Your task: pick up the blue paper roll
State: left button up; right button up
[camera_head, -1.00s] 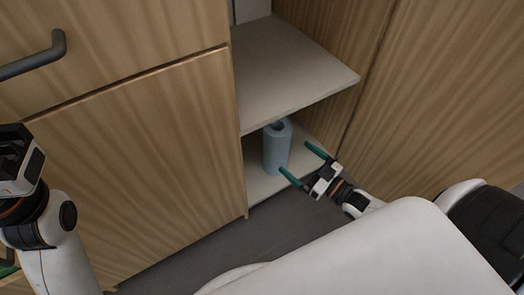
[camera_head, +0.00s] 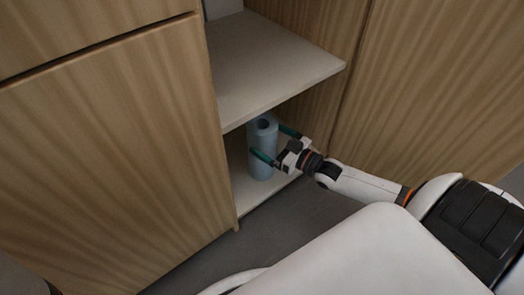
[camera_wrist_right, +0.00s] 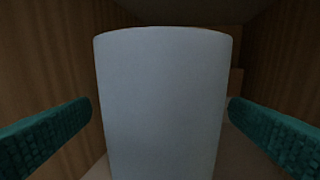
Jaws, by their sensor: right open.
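The blue paper roll (camera_head: 262,148) stands upright on the bottom shelf (camera_head: 245,195) of an open cabinet section. In the right wrist view the roll (camera_wrist_right: 163,105) fills the middle of the picture. My right gripper (camera_head: 275,144) is open, with one green finger on each side of the roll. In the wrist view a gap shows between the roll and the left finger, and the right finger's tip is very close to the roll's edge; I cannot tell whether it touches. My left gripper is not in view.
An upper shelf (camera_head: 265,65) juts out just above the roll. Wooden panels flank the opening on the left (camera_head: 115,165) and the right (camera_head: 430,90). Dark grey floor (camera_head: 270,225) lies in front of the cabinet.

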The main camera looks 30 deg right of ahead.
jog(key=b+x, duration=0.2)
jog(key=x, duration=0.1)
jog(key=shift+w, duration=0.3)
jog(key=shift+c, duration=0.3)
jog(key=c, duration=1.2)
jog(key=shift+r, duration=0.1)
jog(key=shift+c, duration=0.7)
jog(key=shift+r, duration=0.1)
